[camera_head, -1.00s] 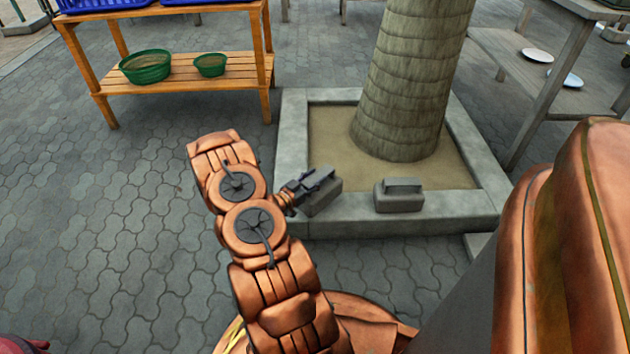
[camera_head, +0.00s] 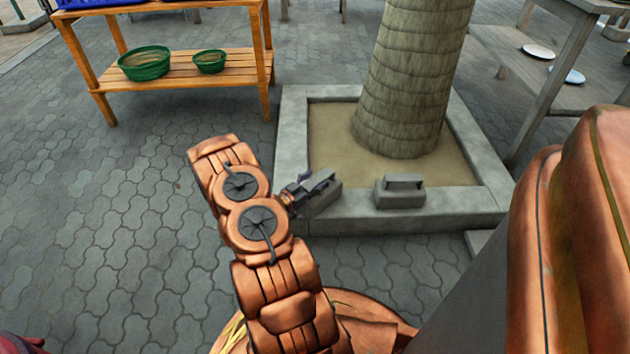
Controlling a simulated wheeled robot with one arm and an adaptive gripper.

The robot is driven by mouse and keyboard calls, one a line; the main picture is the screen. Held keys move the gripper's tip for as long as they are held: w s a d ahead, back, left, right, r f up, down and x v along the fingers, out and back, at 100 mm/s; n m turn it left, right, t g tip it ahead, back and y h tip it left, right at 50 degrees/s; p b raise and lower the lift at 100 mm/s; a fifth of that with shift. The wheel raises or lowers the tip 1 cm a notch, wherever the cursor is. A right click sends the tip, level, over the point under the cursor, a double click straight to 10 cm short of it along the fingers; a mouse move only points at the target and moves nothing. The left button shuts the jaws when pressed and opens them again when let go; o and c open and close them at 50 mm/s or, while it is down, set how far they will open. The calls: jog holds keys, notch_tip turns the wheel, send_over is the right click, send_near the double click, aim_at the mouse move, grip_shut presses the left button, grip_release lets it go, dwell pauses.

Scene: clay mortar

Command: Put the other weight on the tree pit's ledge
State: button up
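One grey block-shaped weight (camera_head: 400,195) with a handle on top sits upright on the front ledge of the stone tree pit (camera_head: 440,217). The other grey weight (camera_head: 325,201) rests at the ledge's front left corner, partly hidden by my gripper. My gripper (camera_head: 316,184) is at the left side of this left weight, close to its top. Its dark fingers look spread apart, with nothing seen lifted between them. Whether a finger still touches the handle is too small to tell.
A palm-like trunk (camera_head: 410,80) rises from the sandy pit behind the weights. A wooden shelf (camera_head: 185,72) with green bowls (camera_head: 144,63) stands at the back left. A grey table (camera_head: 555,75) with plates is at the back right. Paving to the left is clear.

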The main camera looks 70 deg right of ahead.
dwell(0.3)
jog(key=p+v, duration=0.4)
jog(key=v, duration=0.8)
dwell(0.3)
